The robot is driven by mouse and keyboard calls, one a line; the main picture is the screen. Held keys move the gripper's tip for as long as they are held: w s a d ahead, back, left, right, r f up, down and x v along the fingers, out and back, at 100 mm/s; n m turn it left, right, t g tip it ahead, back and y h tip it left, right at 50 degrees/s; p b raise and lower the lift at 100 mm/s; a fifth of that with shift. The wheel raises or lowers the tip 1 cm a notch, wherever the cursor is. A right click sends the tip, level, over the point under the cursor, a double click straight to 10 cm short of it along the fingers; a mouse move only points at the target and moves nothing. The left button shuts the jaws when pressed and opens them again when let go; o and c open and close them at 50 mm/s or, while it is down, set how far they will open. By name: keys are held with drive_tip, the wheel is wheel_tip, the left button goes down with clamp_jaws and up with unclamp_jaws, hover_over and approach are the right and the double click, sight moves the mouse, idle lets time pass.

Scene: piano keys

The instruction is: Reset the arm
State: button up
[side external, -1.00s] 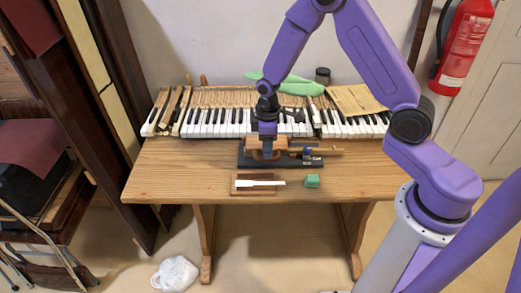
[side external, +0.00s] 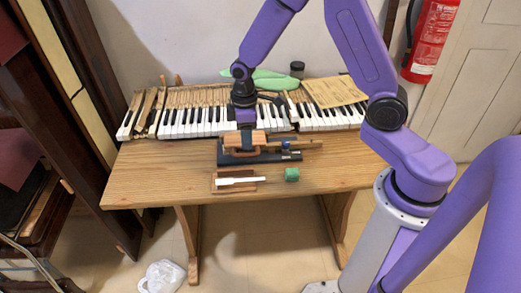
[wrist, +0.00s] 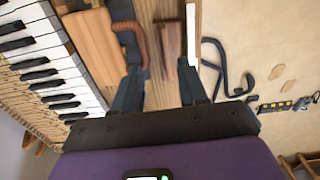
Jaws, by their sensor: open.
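My gripper (side external: 247,133) points down over the dark jig with wooden blocks (side external: 232,157) at the table's middle. In the wrist view my gripper (wrist: 160,78) has its two dark fingers apart, with nothing held between them. A wooden block (wrist: 95,48) lies to the left of the fingers there. A reddish-brown wooden piece (wrist: 170,42) shows beyond the gap, beside a white strip (wrist: 191,35). Whether the fingers touch the jig cannot be told.
The row of piano keys (side external: 190,122) runs along the back of the wooden table (side external: 150,180). A green cloth-like thing (side external: 270,80) and a dark jar (side external: 297,69) are behind.

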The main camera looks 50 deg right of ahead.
drive_tip(key=s+a+r+n, duration=0.1)
drive_tip(key=s+a+r, duration=0.1)
drive_tip(key=s+r, duration=0.4)
drive_tip(key=s+a+r+n, duration=0.1)
drive_tip(key=s+a+r, duration=0.15)
drive_tip(key=s, duration=0.55)
drive_tip(key=s+d+r, duration=0.2)
drive_tip(key=s, duration=0.4)
drive_tip(key=s+d+r+n, duration=0.1)
drive_tip(key=s+r, duration=0.1)
drive_tip(key=s, duration=0.5)
drive_tip(key=shift+d+r, duration=0.2)
drive_tip(key=shift+d, duration=0.2)
